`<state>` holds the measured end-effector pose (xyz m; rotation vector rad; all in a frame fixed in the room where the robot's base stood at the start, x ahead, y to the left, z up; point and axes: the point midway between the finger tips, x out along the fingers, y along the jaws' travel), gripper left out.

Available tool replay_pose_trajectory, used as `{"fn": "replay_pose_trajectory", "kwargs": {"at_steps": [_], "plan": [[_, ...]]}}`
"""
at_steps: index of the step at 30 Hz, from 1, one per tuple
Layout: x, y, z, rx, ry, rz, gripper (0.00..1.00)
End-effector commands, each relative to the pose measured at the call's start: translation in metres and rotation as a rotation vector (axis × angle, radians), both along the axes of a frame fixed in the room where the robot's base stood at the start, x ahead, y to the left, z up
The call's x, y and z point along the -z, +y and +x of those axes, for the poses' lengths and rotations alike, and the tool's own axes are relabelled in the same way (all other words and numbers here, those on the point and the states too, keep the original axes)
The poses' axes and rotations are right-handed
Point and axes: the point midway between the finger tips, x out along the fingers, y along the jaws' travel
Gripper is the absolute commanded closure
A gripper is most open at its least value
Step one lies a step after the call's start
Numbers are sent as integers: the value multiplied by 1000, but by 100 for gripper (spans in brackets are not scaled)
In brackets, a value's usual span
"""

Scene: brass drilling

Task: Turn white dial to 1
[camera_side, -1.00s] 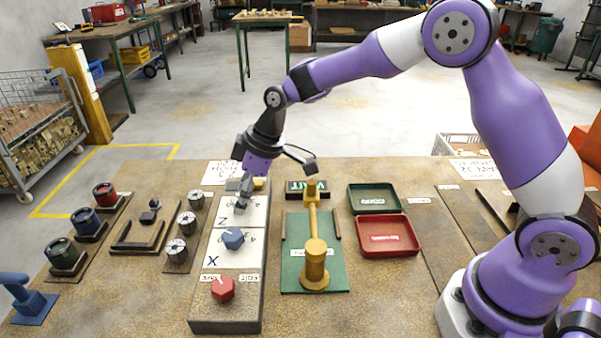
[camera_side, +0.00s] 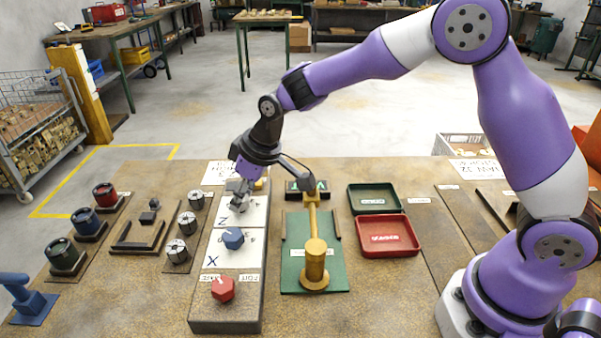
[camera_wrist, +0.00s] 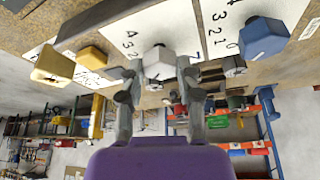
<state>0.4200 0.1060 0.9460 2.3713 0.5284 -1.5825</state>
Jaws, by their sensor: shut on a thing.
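The white dial (camera_wrist: 159,62) is a pale faceted knob on the white panel marked Z, with digits printed around it in the wrist view. My gripper (camera_wrist: 160,70) is shut on it, one finger on each side. In the side view my gripper (camera_side: 241,203) is down at the upper part of the control box and largely hides the dial. The number that the dial's pointer marks cannot be read.
A brass post (camera_side: 314,262) on a green plate stands to the right.

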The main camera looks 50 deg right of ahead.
Motion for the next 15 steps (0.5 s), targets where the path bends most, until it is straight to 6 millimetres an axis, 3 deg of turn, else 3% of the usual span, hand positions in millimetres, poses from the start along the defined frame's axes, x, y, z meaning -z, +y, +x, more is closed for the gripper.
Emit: {"fn": "replay_pose_trajectory", "kwargs": {"at_steps": [15], "plan": [[2, 1, -1, 176, 2, -2, 100]]}}
